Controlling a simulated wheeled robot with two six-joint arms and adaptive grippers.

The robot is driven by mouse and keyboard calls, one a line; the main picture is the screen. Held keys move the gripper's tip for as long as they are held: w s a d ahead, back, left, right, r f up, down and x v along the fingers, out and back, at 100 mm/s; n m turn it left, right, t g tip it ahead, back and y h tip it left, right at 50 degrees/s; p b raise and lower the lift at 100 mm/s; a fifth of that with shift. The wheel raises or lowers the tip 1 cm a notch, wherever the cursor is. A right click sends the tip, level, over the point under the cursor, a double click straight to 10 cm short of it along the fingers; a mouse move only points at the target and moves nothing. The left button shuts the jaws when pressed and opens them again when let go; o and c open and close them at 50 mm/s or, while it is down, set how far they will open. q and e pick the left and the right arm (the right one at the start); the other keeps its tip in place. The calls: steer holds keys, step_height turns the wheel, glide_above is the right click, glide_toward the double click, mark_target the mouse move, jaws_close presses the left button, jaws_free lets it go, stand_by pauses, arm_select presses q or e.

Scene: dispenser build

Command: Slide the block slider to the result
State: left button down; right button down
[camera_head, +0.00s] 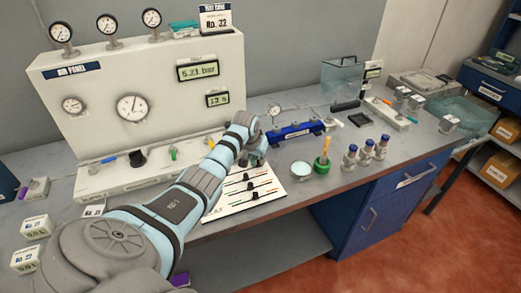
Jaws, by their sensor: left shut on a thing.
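The white slider board (238,204) lies on the grey bench at the middle of the camera_head view. Several coloured tracks with black knobs run across it; one black knob (254,196) shows on the lowest track. My left arm reaches in from the lower left across the board's left part. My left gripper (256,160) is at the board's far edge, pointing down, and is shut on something. The fingers hide what they hold; from its place it seems to be a slider knob. A panel display (198,70) reads 5.21 bar and a smaller one (217,99) seems to read 12 s. My right gripper is not in view.
The white gauge panel (100,85) stands behind my arm. A blue manifold (297,131), a round dish (301,169), a green cup (322,166) and several blue-capped bottles (366,150) stand right of the board. The bench's front edge is close to the board.

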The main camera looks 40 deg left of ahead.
arm_select(q)
steer(key=c, duration=1.6)
jaws_free()
steer(key=shift+w, duration=0.2)
steer(key=shift+o, duration=0.2)
steer(key=shift+w+f, duration=0.1)
steer(key=shift+w, duration=0.05)
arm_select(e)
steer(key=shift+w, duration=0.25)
arm_select(q)
steer(key=v, duration=1.2)
